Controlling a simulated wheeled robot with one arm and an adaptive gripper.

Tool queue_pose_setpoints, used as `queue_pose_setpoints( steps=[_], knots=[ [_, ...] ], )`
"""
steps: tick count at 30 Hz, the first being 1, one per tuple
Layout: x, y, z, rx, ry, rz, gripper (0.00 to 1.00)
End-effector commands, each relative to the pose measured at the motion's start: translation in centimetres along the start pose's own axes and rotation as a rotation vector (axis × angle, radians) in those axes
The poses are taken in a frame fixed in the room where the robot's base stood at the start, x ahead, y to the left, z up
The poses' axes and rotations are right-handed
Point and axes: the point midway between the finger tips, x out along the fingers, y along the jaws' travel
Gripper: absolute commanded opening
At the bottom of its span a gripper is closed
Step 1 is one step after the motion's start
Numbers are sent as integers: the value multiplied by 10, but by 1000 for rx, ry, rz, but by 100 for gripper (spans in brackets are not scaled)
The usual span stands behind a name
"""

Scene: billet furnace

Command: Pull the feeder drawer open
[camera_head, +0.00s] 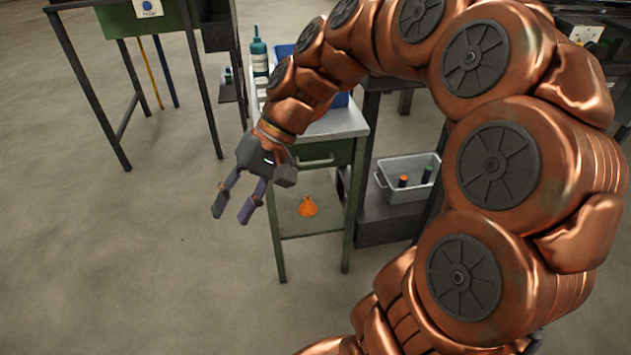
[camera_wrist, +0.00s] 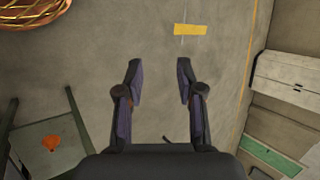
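A green drawer front (camera_head: 324,153) with a pale bar handle (camera_head: 318,161) sits under the light top of a small green stand in the head view. It looks shut, and its left part is hidden behind my wrist. My gripper (camera_head: 232,213) is open and empty, in front and to the left of the drawer, pointing down toward the floor and apart from the handle. In the wrist view the two fingers of my gripper (camera_wrist: 159,82) are spread over bare floor. The drawer handle does not show there.
An orange funnel (camera_head: 308,207) sits on the stand's lower shelf. A teal bottle (camera_head: 259,54) stands on its top. A grey bin (camera_head: 403,190) holding small cylinders is to the right. A green table (camera_head: 116,20) stands at the back left. The floor at left is clear.

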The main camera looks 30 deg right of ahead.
Motion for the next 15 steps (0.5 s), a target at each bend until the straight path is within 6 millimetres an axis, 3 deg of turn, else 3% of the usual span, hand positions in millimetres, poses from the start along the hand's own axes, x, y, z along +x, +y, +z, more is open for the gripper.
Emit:
queue_pose_setpoints(
  steps=[1,8,15],
  knots=[
    [10,16,-22,20,18,-55,37],
    [0,57,-95,92,104,-302,37],
    [-29,136,-166,174,246,-545,37]
  ],
)
